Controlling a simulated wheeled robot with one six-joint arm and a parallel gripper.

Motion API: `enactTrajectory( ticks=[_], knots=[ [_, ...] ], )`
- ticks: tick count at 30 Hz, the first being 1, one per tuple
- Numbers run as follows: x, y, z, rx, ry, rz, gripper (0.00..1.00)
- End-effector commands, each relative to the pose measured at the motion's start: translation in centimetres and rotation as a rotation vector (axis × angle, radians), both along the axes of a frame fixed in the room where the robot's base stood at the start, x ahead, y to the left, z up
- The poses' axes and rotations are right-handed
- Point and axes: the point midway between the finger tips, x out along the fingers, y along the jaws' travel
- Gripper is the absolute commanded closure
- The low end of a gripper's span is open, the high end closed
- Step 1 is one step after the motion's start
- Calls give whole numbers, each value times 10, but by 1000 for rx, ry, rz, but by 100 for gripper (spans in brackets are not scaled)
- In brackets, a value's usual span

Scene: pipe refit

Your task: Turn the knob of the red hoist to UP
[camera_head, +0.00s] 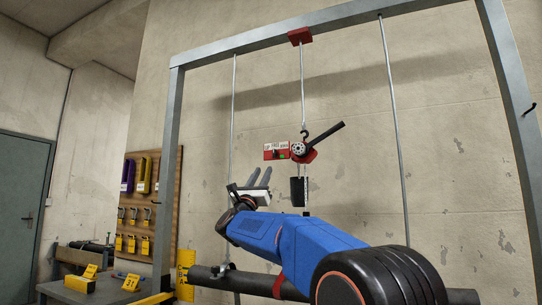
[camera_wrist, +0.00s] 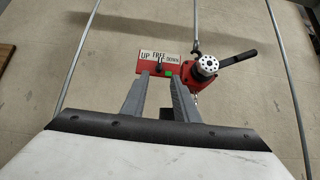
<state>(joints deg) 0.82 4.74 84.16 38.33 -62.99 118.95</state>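The red hoist (camera_head: 303,152) hangs on a rod from the frame's top beam, with a black lever pointing up right. In the wrist view the hoist (camera_wrist: 203,72) is right of my fingers. Its red knob plate (camera_head: 271,155) sticks out left; in the wrist view the plate (camera_wrist: 146,68) reads UP, FREE, DOWN from left to right. The small black knob (camera_wrist: 159,67) sits below FREE; its exact pointing is too small to tell. My gripper (camera_head: 259,176) is below the plate, fingers upward. In the wrist view my gripper (camera_wrist: 160,82) is open and empty, fingertips at the plate's lower edge.
A grey steel frame (camera_head: 172,150) with thin vertical rods surrounds the hoist. A dark horizontal pipe (camera_head: 205,273) runs below my arm. A pegboard (camera_head: 168,165) and a workbench (camera_head: 70,290) stand at left. A small green patch (camera_wrist: 168,73) shows on the plate.

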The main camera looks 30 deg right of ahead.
Motion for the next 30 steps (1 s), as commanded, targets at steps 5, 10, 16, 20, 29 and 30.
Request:
enactTrajectory(
  ticks=[5, 10, 16, 20, 29, 30],
  knots=[
    [14, -19, 23, 0, 1, -2, 73],
    [28, -36, 44, -1, 1, -1, 73],
    [43, -55, 68, -1, 2, -2, 73],
    [50, -64, 80, -1, 2, -1, 73],
    [58, -74, 93, -1, 3, 0, 73],
    [59, -75, 94, -1, 3, 1, 73]
  ],
)
